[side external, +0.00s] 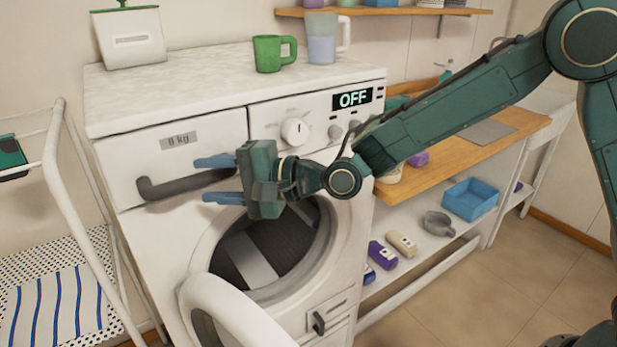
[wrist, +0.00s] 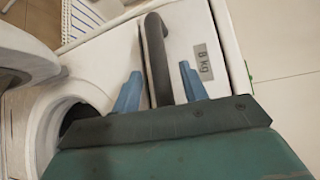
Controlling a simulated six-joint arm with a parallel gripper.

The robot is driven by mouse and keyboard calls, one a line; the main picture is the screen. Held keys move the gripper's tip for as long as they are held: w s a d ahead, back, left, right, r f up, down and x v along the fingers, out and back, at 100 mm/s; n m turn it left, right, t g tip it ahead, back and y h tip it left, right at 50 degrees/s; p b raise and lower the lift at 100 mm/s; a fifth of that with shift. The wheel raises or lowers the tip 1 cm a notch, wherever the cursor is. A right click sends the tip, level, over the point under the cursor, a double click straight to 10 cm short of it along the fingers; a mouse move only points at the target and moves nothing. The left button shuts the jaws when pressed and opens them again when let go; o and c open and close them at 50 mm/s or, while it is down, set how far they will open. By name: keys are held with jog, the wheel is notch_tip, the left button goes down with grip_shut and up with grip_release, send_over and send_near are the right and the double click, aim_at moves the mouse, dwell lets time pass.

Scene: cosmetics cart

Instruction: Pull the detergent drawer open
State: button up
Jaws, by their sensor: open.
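The detergent drawer (side external: 172,152) is the white front panel at the washer's upper left, with an "8 kg" label. It looks flush with the washer front. Its dark bar handle (side external: 185,185) runs across the drawer's lower part. My gripper (side external: 215,180) is in front of the handle's right end, its two blue fingers apart, one above and one below the handle's line in the side view. In the wrist view the handle (wrist: 157,60) passes between the open fingers (wrist: 160,88), with gaps on both sides. The drawer front also shows in the wrist view (wrist: 188,30).
The round washer door (side external: 225,310) stands open below my gripper. The control panel with knob (side external: 295,131) and "OFF" display (side external: 352,98) is right of the drawer. A white rack (side external: 65,200) stands left.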

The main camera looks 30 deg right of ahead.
aim_at(170, 139)
jog(key=shift+x, duration=1.8)
grip_shut()
